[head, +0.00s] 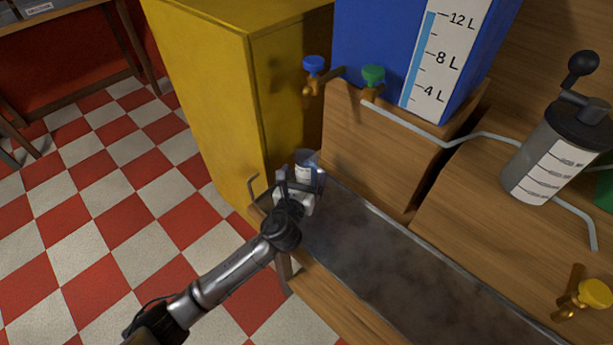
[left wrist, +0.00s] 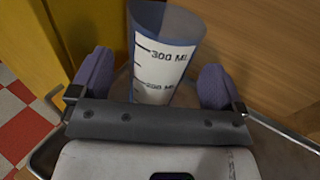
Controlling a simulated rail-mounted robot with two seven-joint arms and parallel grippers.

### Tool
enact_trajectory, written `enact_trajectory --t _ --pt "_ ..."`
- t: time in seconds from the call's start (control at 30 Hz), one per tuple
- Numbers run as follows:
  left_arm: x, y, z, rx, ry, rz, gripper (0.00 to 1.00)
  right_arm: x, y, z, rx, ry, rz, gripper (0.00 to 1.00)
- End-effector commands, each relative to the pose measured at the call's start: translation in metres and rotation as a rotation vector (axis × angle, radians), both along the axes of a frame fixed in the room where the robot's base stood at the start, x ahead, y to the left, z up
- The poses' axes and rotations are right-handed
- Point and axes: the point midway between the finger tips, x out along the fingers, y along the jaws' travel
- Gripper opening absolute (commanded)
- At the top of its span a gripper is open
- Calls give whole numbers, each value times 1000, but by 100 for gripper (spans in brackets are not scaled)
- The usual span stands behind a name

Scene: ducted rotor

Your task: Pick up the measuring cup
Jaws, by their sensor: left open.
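The measuring cup (head: 307,165) stands at the far left end of the metal trough, close to the yellow cabinet and the wooden block. In the left wrist view the cup (left wrist: 162,55) is greyish and see-through, with a white label reading 300 ML and a lower mark. My left gripper (head: 302,185) is open at the cup. In the left wrist view its two purple-grey finger pads (left wrist: 158,85) stand to either side of the cup, with visible gaps. The cup's lower part is hidden behind the gripper's body. My right gripper is not in view.
The metal trough (head: 400,270) is otherwise bare. A yellow cabinet (head: 205,85) borders it at left. A blue tank (head: 385,40) sits on a wooden block, with blue (head: 314,66) and green (head: 373,76) taps near the cup. A grey canister (head: 552,155) stands at right.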

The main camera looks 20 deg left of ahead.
Motion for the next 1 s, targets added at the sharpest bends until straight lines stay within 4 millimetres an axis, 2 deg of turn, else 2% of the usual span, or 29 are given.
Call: enact_trajectory --t 0.2,0.5,1.0 --pt "20 1 -1 -1 -1 0 94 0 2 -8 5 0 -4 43" --pt "22 1 0 -1 0 0 94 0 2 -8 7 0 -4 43" --pt "22 1 0 0 0 0 46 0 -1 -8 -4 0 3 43"
